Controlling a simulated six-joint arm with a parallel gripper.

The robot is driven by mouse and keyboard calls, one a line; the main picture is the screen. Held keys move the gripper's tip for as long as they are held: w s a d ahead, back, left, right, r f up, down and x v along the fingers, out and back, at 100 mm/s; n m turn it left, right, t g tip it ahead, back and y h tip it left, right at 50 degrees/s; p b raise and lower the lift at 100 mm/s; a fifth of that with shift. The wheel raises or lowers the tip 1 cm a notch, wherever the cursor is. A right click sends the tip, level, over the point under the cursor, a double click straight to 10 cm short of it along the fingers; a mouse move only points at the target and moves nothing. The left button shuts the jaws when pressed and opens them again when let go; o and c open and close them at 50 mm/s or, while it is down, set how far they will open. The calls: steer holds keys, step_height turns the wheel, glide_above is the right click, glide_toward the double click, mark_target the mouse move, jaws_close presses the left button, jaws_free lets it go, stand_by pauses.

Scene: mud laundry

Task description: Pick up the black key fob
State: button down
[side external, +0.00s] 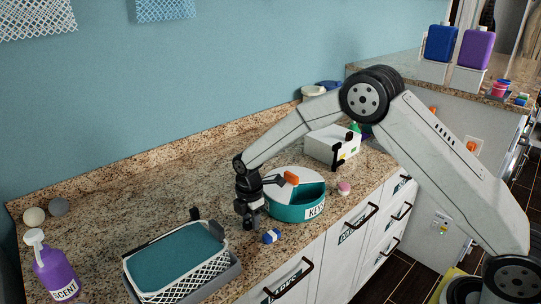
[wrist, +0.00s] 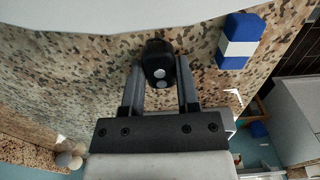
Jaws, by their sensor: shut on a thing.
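The black key fob (wrist: 157,62) shows in the wrist view as a small rounded black piece with two pale round buttons, held between the fingertips. My gripper (wrist: 160,82) is shut on it, with one finger on each side. In the side view my gripper (side external: 249,223) points down, low over the granite counter, just left of the teal round container labelled KEYS (side external: 288,213). The fob is too small and dark to make out there. I cannot tell whether it touches the counter.
A blue and white block (side external: 271,236) lies close to the right of my gripper; it also shows in the wrist view (wrist: 238,42). A white wire basket (side external: 180,265) with a teal top stands front left, near a purple bottle (side external: 55,272).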

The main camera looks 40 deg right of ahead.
steer(key=shift+r, duration=0.4)
step_height(320, 180, up, 2)
steer(key=shift+r, duration=0.1)
steer(key=s+d+r, duration=0.1)
steer(key=s+r, duration=0.8)
steer(key=s, duration=0.5)
steer(key=shift+d+r, duration=0.25)
